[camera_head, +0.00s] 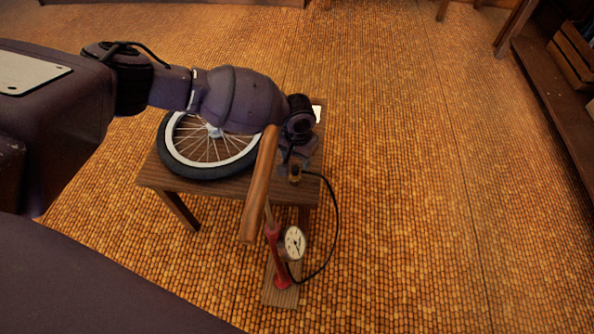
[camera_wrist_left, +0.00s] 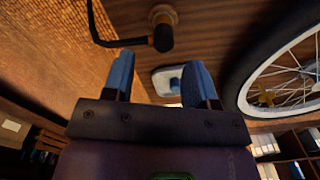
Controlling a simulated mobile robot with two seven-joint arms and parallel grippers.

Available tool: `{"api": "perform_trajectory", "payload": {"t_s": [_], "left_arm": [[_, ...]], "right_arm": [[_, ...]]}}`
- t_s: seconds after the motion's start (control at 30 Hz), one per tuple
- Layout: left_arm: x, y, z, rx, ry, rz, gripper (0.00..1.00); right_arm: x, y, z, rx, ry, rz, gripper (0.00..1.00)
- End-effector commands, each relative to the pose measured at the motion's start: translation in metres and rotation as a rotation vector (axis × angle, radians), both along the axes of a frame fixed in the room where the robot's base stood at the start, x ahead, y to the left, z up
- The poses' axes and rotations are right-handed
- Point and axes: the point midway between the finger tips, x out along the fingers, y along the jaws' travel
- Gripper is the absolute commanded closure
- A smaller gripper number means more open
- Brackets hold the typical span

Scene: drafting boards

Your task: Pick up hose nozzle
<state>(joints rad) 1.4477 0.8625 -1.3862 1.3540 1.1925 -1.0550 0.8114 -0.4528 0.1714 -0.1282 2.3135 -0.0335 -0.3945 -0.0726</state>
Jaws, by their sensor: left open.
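The hose nozzle (camera_head: 295,175) stands near the front right corner of the small wooden table (camera_head: 228,188). My left gripper (camera_head: 300,155) is just behind the nozzle in the head view, over the table. Its two blue fingers are apart in the left wrist view (camera_wrist_left: 160,74), and the nozzle is not gripped. My right gripper is not in view.
A spoked wheel (camera_head: 178,157) lies on the table, left of the gripper. A red floor pump (camera_head: 274,250) with a gauge (camera_head: 292,243) and wooden handle (camera_head: 259,190) stands in front, its hose curving right.

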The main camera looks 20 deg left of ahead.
Motion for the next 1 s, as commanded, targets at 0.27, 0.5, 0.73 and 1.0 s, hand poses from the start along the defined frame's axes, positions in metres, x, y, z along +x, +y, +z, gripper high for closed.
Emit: {"api": "perform_trajectory", "payload": {"t_s": [0.27,0.5,0.73,1.0], "left_arm": [[-0.005,0.003,-0.031,0.002,0.005,-0.001,0.48],[-0.007,0.004,-0.058,0.0,0.004,0.0,0.48],[-0.004,0.004,-0.056,0.0,-0.004,0.001,0.48],[-0.004,0.004,-0.056,0.0,-0.004,0.001,0.77]], "right_arm": [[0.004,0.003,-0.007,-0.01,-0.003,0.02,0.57],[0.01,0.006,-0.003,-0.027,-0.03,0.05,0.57],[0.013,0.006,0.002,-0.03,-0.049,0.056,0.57],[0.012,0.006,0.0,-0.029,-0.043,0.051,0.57]]}}
